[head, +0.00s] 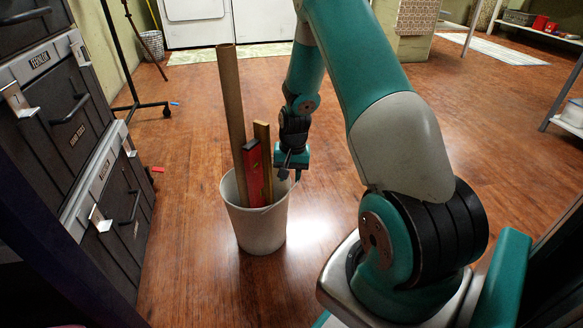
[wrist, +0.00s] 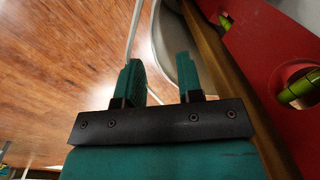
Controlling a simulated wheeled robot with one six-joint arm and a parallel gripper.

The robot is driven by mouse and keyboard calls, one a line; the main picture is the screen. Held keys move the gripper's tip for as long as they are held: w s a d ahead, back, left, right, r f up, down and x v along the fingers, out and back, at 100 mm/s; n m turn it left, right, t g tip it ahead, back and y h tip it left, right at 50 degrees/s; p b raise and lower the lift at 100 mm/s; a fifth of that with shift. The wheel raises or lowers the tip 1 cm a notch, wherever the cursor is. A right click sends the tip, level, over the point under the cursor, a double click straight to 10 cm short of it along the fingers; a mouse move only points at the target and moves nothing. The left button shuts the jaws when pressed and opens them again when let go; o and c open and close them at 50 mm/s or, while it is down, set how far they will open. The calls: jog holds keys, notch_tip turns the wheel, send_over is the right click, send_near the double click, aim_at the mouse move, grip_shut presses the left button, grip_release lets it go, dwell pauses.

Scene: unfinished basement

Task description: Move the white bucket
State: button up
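The white bucket (head: 258,228) stands upright on the wooden floor in the head view. It holds a tall cardboard tube (head: 230,120), a red spirit level (head: 254,175) and a wooden board (head: 264,150). My gripper (head: 286,172) points down at the right side of the bucket's rim. In the wrist view my gripper (wrist: 160,80) is open, with a gap between its two fingers. The pale bucket rim (wrist: 160,45) shows in and beyond that gap. I cannot tell if a finger touches it. The red level (wrist: 260,60) fills the right of the wrist view.
Dark drawer cabinets (head: 75,130) stand close on the left. A black stand (head: 140,104) is behind them. A white shelf (head: 545,35) is at the far right. The floor (head: 200,300) around the bucket is mostly clear.

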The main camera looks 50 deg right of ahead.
notch_tip(320, 180, down, 6)
jog(key=b, duration=0.2)
jog(key=shift+w+a+r+b, duration=0.15)
jog(key=shift+r+b, duration=0.05)
jog(key=shift+b, duration=0.1)
grip_shut()
